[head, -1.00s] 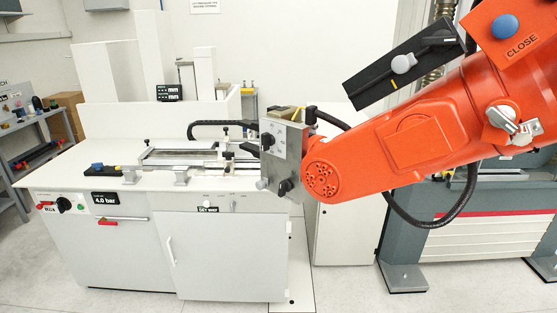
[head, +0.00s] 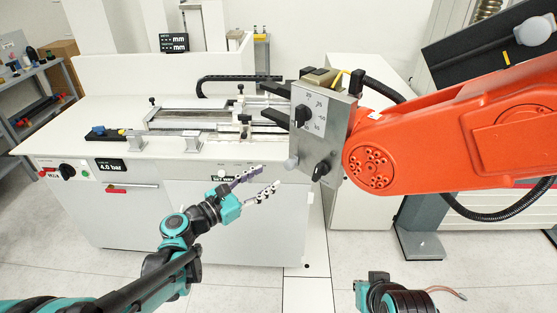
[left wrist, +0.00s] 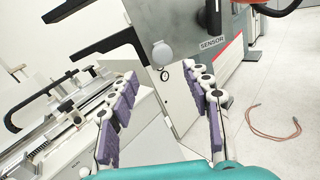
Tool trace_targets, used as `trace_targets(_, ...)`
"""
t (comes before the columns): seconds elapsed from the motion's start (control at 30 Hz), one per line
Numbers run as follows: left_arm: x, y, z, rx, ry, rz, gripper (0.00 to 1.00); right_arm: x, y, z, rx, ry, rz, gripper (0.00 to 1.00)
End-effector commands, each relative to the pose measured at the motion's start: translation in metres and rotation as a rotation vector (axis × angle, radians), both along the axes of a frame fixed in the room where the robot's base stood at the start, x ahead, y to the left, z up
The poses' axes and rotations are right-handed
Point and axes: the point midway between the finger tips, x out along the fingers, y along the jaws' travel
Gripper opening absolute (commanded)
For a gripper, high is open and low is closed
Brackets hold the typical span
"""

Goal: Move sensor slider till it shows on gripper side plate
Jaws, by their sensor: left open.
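The orange arm's gripper has a metal side plate (head: 318,128) with a marked scale, a black knob (head: 302,115) and a lower black knob (head: 320,171). A grey round knob (head: 290,162) sits at its lower left edge and also shows in the left wrist view (left wrist: 162,53). A black rail (head: 492,52) on the orange arm carries a larger grey knob (head: 535,32) beside a yellow mark. I cannot tell which knob is the sensor slider. My left gripper (head: 269,178) is open and empty, below and left of the plate. Its two fingers are apart in the left wrist view (left wrist: 162,80).
A white bench (head: 120,150) with a linear carriage stands behind. Two black jaws (head: 275,90) reach left from the plate. A "SENSOR" label (left wrist: 212,43) is on a grey surface. A reddish cable (left wrist: 275,130) lies on open floor. My right arm shows at bottom right.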

Motion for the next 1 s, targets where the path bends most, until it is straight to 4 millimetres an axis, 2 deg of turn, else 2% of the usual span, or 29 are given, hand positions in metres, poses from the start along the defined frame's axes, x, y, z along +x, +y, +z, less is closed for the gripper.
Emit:
trace_targets(0.43,0.046,-0.046,-0.001,-0.003,0.001,-0.003,0.49,0.000,0.000,-0.013,0.000,0.000,0.000,0.00)
trace_targets(0.6,0.054,-0.053,0.000,-0.002,0.001,-0.001,0.49,0.000,0.000,-0.015,0.000,0.000,0.000,0.00)
trace_targets(0.83,0.054,-0.053,0.000,-0.002,0.001,0.000,0.49,0.000,0.000,-0.014,0.000,0.000,0.000,0.00)
trace_targets(0.87,0.054,-0.053,0.000,-0.002,0.001,0.000,0.44,0.000,0.000,-0.014,0.000,0.000,0.000,0.00)
trace_targets(1.0,0.054,-0.053,0.000,-0.002,0.001,-0.001,0.07,0.000,0.000,-0.014,0.000,0.000,0.000,0.00)
